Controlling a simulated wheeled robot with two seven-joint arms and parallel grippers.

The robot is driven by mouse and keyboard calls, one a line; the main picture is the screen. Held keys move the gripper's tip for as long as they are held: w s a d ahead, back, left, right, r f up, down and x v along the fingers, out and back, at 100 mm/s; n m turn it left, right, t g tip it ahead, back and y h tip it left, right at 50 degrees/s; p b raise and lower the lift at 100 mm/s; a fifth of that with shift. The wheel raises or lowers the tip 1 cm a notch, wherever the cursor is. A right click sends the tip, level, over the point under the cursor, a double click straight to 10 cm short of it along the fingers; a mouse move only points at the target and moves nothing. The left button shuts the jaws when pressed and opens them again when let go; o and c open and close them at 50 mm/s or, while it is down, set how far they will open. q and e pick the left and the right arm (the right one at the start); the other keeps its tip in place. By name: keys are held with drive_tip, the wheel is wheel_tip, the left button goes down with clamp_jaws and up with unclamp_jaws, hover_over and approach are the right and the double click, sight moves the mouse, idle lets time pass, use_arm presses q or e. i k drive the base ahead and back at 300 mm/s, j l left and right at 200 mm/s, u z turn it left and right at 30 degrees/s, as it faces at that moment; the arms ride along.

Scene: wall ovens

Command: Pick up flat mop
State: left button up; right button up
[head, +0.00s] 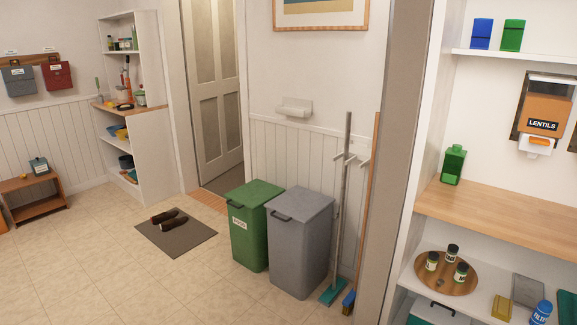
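What looks like the flat mop (332,292) stands upright against the wall, right of the grey bin. It has a teal head on the floor and a long grey handle reaching up to a white wall holder (344,157). A broom (348,302) with a blue head and a wooden handle leans close beside it on the right. Neither of my grippers is in the head view, so whether they are open or shut does not show.
A grey bin (301,240) and a green bin (250,225) stand left of the mop. A wooden counter (500,215) with shelves fills the right side. A dark mat (176,238) with shoes lies on the left. The tiled floor in front is clear.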

sight(338, 284)
drive_tip(key=i, duration=0.95)
drive_tip(key=i+j+z, duration=0.1)
drive_tip(key=i, duration=0.85)
drive_tip(key=i+j+z, duration=0.1)
drive_tip(key=i+z, duration=0.15)
drive_tip(key=i, duration=0.3)
drive_tip(key=i+j+z, duration=0.25)
drive_tip(key=i, duration=0.25)
drive_tip(key=i+j+z, duration=0.25)
drive_tip(key=i, duration=0.25)
